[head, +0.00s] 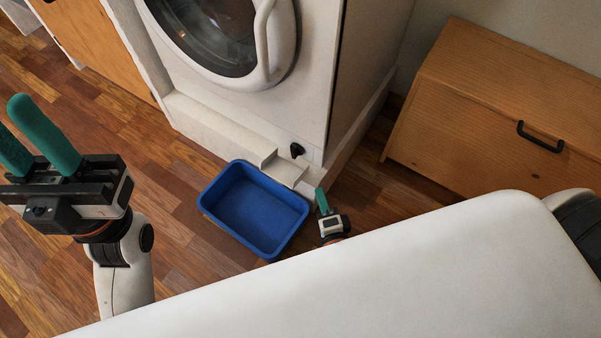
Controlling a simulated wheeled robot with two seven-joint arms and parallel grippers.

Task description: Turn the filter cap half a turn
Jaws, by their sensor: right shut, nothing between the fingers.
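The black filter cap (297,150) sits low on the front of the white washing machine (322,70), near its right corner. My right gripper (321,196) is shut and empty. Its green fingers point up in the picture, below and to the right of the cap and apart from it. My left gripper (12,122) is at the left edge, far from the cap. Its two green fingers are apart with nothing between them, and one is partly cut off by the picture edge.
A blue tub (209,207) stands on the wooden floor below the cap, beside an opened white flap (285,171). It looks empty. A wooden cabinet (490,120) with a black handle stands at the right. Floor left of the tub is clear.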

